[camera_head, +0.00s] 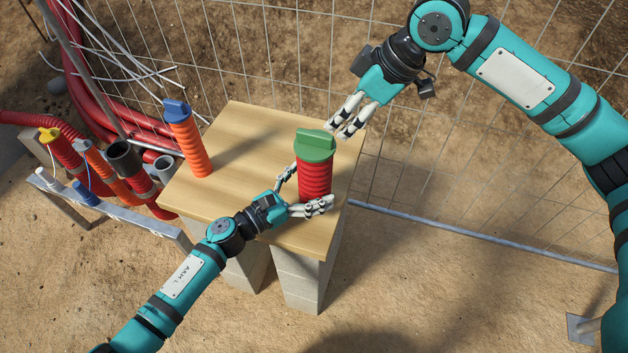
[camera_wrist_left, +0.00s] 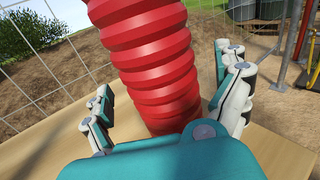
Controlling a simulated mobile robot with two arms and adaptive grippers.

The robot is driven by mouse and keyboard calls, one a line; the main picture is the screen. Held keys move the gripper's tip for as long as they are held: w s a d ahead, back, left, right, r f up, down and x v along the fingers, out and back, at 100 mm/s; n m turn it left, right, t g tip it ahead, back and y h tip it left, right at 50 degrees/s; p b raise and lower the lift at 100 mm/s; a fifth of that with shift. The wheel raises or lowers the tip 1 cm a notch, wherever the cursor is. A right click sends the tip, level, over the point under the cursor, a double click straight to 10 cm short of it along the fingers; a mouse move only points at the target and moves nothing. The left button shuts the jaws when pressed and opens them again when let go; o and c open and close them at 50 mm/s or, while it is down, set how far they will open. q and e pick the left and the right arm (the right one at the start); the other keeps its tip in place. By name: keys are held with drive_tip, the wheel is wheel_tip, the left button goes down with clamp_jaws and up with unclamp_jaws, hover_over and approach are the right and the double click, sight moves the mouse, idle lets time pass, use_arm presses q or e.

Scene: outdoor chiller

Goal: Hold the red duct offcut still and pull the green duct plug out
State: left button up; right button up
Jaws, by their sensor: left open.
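The red duct offcut (camera_head: 315,180) is a ribbed tube standing upright near the right front edge of the wooden table top. The green duct plug (camera_head: 315,145) sits in its top end, its grip tab up. My left gripper (camera_head: 307,190) is open low around the offcut, with fingers on both sides. In the left wrist view the red offcut (camera_wrist_left: 150,60) rises between the open fingers (camera_wrist_left: 167,105), with a gap visible at the left; the plug is out of that view. My right gripper (camera_head: 342,125) is empty, above and right of the plug, apart from it; its finger opening is unclear.
An orange duct with a blue plug (camera_head: 187,137) stands on the table (camera_head: 238,135) at the back left. A rack of several pipes and plugged ducts (camera_head: 110,205) is left of the table. A wire fence (camera_head: 290,60) runs behind. The table's middle is clear.

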use_arm(q)
drive_tip(key=shift+w+d, duration=0.4)
drive_tip(key=shift+d, duration=0.2)
drive_tip(key=c, duration=1.8)
